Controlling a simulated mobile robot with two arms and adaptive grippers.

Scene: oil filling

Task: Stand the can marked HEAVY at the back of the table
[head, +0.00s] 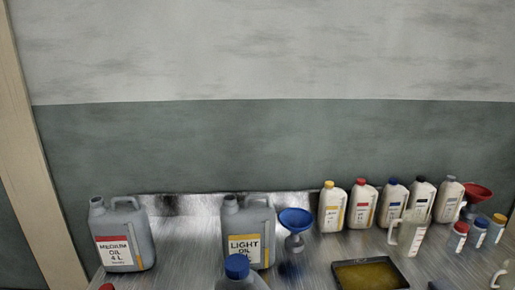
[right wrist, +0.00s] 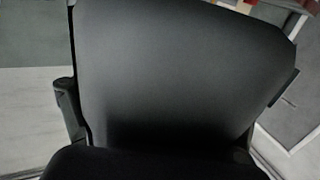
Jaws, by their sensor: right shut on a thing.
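No label reading HEAVY shows in either view. The grey can marked MEDIUM OIL (head: 122,236) stands upright at the back left of the table. The grey can marked LIGHT OIL (head: 247,232) stands upright at the back, left of the middle. A grey container with a blue cap (head: 237,267) is cut off by the bottom edge of the head view; its label is hidden. My right gripper (right wrist: 172,100) is shut on a broad dark thing (right wrist: 180,60) that fills the right wrist view. No marking shows on it. My left gripper is in neither view.
A blue funnel (head: 296,221) stands right of the LIGHT can. A shallow black tray of oil (head: 370,274) lies at the front. Several white bottles (head: 362,206), a clear jug (head: 408,236) and a red funnel (head: 477,196) crowd the right. The table (head: 190,235) is bare between the two cans.

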